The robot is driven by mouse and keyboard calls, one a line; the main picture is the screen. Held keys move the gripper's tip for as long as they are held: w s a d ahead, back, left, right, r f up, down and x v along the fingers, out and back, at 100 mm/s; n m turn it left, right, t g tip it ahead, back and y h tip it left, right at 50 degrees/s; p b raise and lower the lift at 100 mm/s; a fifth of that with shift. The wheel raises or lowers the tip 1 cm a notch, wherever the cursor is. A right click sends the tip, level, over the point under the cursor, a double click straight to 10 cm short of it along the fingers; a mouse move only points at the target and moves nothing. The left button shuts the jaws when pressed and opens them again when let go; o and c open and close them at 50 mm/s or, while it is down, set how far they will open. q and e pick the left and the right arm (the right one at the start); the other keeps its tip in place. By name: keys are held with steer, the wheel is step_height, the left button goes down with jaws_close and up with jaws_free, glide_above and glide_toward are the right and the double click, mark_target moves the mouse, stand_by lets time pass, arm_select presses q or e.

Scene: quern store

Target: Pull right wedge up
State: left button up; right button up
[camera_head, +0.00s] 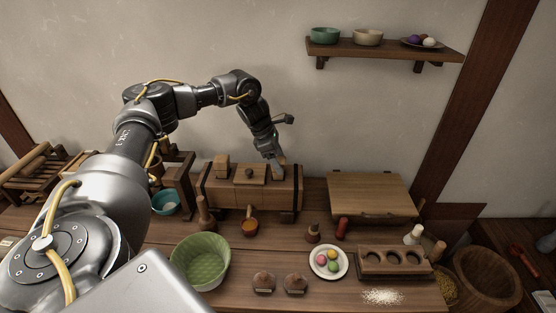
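A dark-banded wooden press box (255,196) stands at the back of the bench against the wall. A light wooden wedge (222,165) sticks up at its left end. A flat wooden block with a dark knob (249,175) lies at the middle of its top. My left gripper (276,158) points down over the right end of the box. A small tan piece, seemingly the right wedge (281,161), shows at its fingertips, mostly hidden. The fingers are too small to tell whether they are closed on it. My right gripper is out of view.
A green bowl (200,262), a plate of coloured balls (328,262) and a block with round hollows (394,263) stand in front. A wooden board (371,195) lies right of the press. A shelf (384,48) hangs above right.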

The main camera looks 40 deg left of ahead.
arm_select(q)
steer(key=shift+f, duration=0.1)
steer(key=shift+a+r, duration=0.1)
steer(key=shift+r, duration=0.1)
steer(key=b+v, duration=0.1)
steer(key=v, duration=0.9)
steer(key=shift+r, duration=0.25)
